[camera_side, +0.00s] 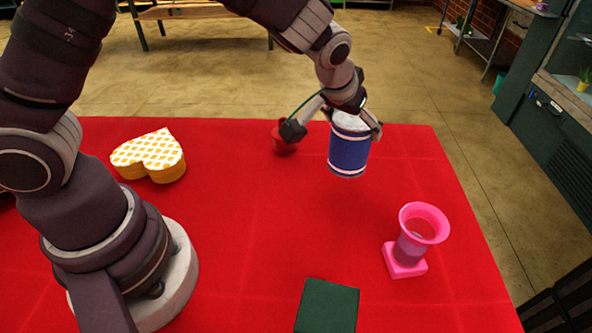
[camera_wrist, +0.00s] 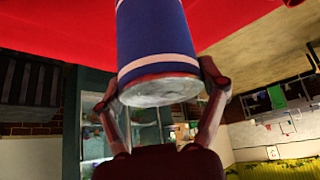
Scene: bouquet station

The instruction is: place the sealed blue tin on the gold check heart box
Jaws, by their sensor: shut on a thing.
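The blue tin (camera_side: 349,151) has white bands and a pale top. My gripper (camera_side: 338,130) is shut on it near its top and holds it upright, seemingly above the red table. In the wrist view the tin (camera_wrist: 155,40) fills the upper middle, with the gripper's fingers (camera_wrist: 160,90) on both sides of its pale end. The gold check heart box (camera_side: 150,156) lies on the table at the left, well apart from the tin. Its top has a white and gold check and looks bare. The heart box is not in the wrist view.
A red pot (camera_side: 284,143) stands behind and left of the tin. A pink vase-like holder (camera_side: 411,240) stands at the right front. A dark green block (camera_side: 327,306) is at the front edge of the picture. The red table (camera_side: 250,220) is clear between these and the heart box.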

